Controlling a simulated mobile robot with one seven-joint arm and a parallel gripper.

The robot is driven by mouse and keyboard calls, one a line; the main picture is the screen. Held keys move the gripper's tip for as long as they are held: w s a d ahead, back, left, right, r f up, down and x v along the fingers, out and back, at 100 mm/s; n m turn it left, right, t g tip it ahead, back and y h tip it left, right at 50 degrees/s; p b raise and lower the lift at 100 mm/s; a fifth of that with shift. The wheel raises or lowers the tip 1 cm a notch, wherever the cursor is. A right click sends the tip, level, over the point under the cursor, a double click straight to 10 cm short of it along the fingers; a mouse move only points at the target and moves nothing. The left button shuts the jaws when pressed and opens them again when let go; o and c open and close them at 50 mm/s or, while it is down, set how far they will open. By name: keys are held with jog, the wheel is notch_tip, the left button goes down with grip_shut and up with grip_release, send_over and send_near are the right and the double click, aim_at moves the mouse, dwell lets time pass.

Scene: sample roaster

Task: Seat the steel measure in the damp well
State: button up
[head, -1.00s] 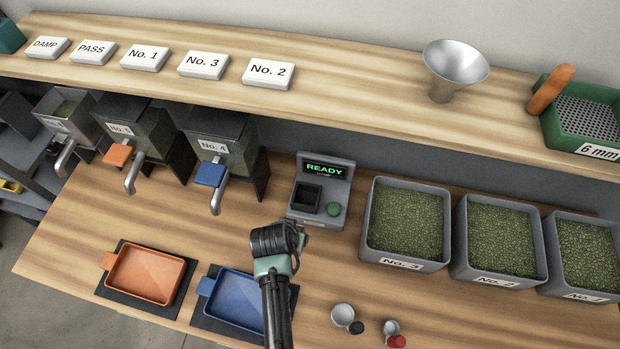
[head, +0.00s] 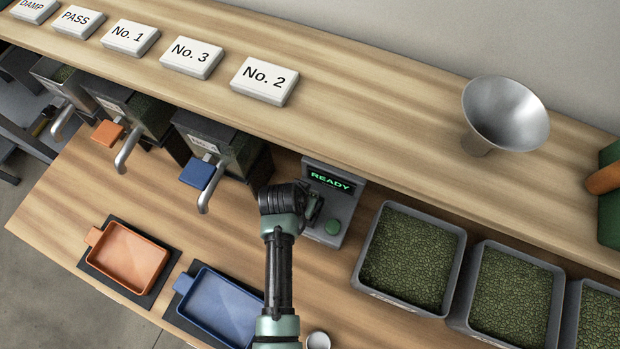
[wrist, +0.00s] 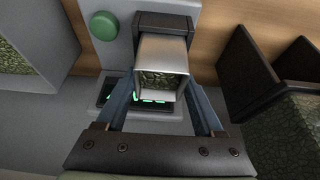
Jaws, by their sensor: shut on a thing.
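The steel measure (wrist: 150,58) is a square metal cup with green beans inside. In the wrist view my gripper (wrist: 163,84) is shut on it, with a finger on each side. The damp well (wrist: 163,18) is the black square socket on the grey meter (head: 345,218). The measure overlaps the well in the wrist view; I cannot tell whether it is above it or partly in it. In the head view my gripper (head: 312,206) is at the meter's left side and hides the well and the measure. The meter's screen (head: 331,181) reads READY.
The meter's green button (wrist: 103,25) is beside the well. A No. 4 hopper with a blue lever (head: 197,174) stands left of the meter. A bean bin (head: 457,268) stands to the right. A shelf (head: 370,115) overhangs behind. Blue (head: 222,306) and orange (head: 130,258) trays lie in front.

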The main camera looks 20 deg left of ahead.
jog(key=shift+f, duration=0.9)
jog(key=shift+w+d, duration=0.1)
jog(key=shift+w, duration=0.1)
jog(key=shift+s+r, duration=0.1)
jog(key=shift+s, duration=0.05)
jog(key=shift+f+b, duration=0.2)
jog(key=shift+b, duration=0.15)
jog(key=o, duration=1.4)
jog(key=shift+r, duration=0.15)
jog(key=v, duration=1.2)
jog(key=shift+r, duration=0.1)
